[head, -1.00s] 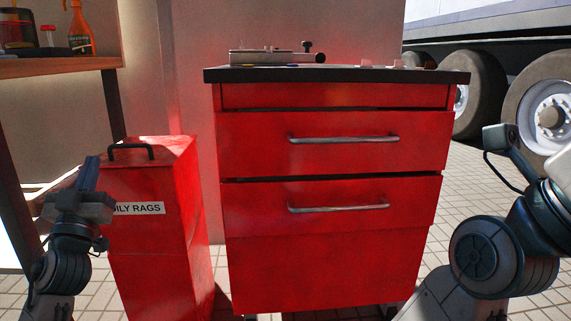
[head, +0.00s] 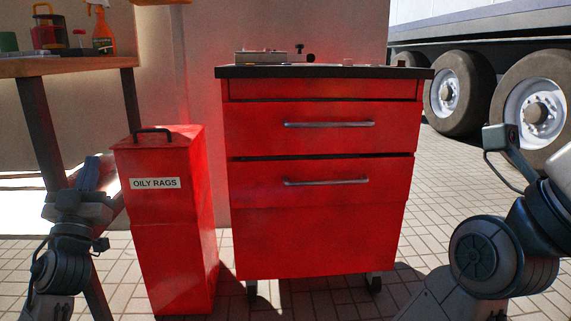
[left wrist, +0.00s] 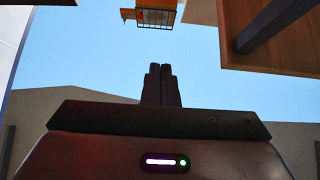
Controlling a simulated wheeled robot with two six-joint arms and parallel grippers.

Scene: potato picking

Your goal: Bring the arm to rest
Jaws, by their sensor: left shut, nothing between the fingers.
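My left gripper (head: 88,174) points upward at the left of the head view, in front of the work table's leg and left of the red bin. In the left wrist view its two dark fingers (left wrist: 161,84) are together with nothing between them. Sky, a wall and part of a wooden structure show beyond them. My right arm (head: 505,240) is bent at the right edge of the head view; its fingertips cannot be made out.
A red drawer cabinet (head: 320,230) with a dark top stands ahead. A red bin labelled oily rags (head: 172,230) stands left of it. A wooden work table (head: 70,66) with bottles is at the left. A wheeled trailer (head: 470,50) is behind right, with open paved floor before it.

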